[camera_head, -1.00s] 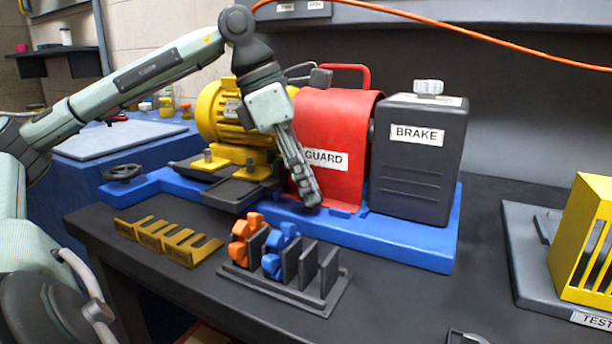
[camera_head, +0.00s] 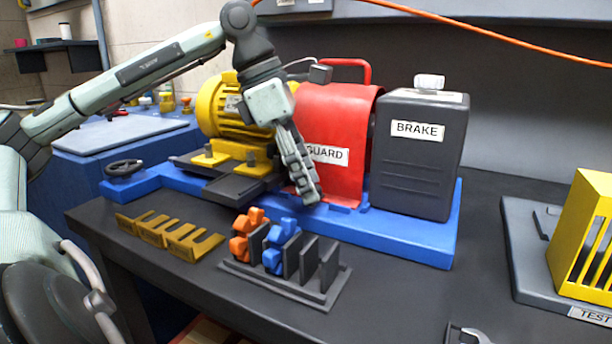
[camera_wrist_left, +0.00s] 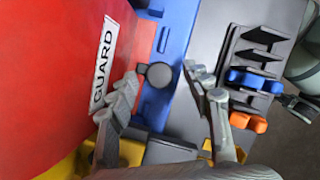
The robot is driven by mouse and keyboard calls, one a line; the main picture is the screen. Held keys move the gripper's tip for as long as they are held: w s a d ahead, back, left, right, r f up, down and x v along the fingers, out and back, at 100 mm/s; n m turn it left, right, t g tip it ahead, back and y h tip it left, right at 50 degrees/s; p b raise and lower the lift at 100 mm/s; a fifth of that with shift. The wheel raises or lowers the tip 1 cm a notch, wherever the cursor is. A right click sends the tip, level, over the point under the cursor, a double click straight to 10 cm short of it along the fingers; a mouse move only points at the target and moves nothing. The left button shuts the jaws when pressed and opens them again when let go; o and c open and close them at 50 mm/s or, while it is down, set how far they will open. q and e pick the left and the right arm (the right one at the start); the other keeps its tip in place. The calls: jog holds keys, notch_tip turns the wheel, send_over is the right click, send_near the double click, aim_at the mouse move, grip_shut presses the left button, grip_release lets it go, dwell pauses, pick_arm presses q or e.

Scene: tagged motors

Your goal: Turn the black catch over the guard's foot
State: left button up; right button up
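The red guard (camera_head: 338,125) stands upright on the blue base (camera_head: 420,238), with its foot at the base's front edge. My left gripper (camera_head: 310,198) points down in front of the guard's lower edge and hides the catch in the head view. In the left wrist view, a round dark knob, which looks like the black catch (camera_wrist_left: 159,75), sits beside the guard's foot. It lies between the two fingers of my left gripper (camera_wrist_left: 165,72). The fingers are apart, the left one close to the knob and a gap showing at the right.
The brake box (camera_head: 418,155) stands right of the guard, the yellow motor (camera_head: 218,112) left. A dark rack (camera_head: 290,285) with orange and blue pieces lies just in front. A yellow slotted holder (camera_head: 168,238) is at left. Bare bench lies right of the rack.

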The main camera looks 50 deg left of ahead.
pick_arm(q)
jog(key=shift+r, duration=0.1)
jog(key=v, duration=1.1)
jog(key=shift+s+a+r, duration=0.15)
jog(key=shift+s+r, duration=0.05)
jog(key=shift+r, duration=0.15)
